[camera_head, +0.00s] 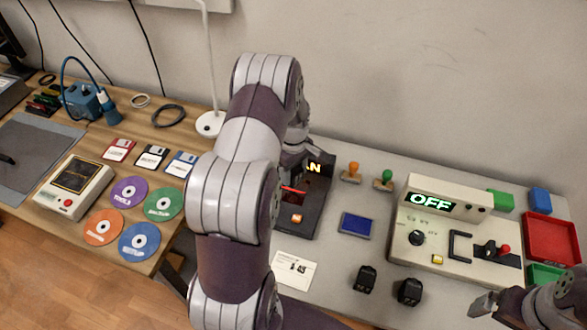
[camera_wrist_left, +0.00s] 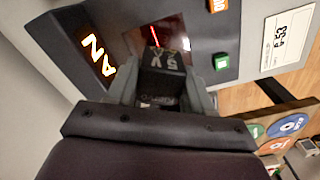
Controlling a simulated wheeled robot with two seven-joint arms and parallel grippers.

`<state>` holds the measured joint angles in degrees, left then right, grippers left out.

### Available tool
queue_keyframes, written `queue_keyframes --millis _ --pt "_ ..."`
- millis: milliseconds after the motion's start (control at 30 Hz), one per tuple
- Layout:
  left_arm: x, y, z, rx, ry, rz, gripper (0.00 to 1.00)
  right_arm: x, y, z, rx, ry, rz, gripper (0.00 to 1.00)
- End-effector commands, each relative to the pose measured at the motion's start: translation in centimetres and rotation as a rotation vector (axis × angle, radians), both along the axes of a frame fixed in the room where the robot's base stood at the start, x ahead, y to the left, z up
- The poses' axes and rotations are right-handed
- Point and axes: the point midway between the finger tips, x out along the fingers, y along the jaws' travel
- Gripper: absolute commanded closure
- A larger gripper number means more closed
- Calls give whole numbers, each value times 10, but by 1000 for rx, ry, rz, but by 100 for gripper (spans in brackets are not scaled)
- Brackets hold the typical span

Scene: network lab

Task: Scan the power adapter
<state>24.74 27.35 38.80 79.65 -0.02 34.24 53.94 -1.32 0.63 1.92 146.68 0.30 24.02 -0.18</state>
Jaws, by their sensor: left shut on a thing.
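In the left wrist view, my left gripper (camera_wrist_left: 160,92) is shut on a black power adapter (camera_wrist_left: 162,78) with pale lettering that reads like "5V". It holds the adapter at the dark window of the scanner (camera_wrist_left: 205,30), where a red line (camera_wrist_left: 154,36) glows. Whether the adapter touches the scanner is unclear. In the head view the scanner (camera_head: 312,212) stands behind my left arm, which hides the left gripper and the held adapter. Part of its lit word, "AN", shows. My right gripper (camera_head: 485,303) is at the lower right; its opening is unclear.
Two black adapters (camera_head: 366,278) (camera_head: 409,291) lie on the table near a white card (camera_head: 294,269) and a blue pad (camera_head: 356,225). A cream test box (camera_head: 455,235) reads "OFF". Red (camera_head: 551,238) and green trays are at the right. Discs and floppies lie left.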

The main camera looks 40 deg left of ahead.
Motion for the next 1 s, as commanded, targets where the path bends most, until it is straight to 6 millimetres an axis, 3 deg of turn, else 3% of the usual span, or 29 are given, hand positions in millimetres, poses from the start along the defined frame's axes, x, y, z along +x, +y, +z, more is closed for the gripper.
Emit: queue_keyframes --millis 567,1000 --pt "0 0 6 0 0 0 85 0 0 5 0 0 0 0" --pt "0 0 63 0 0 0 85 0 0 52 0 -1 0 0"
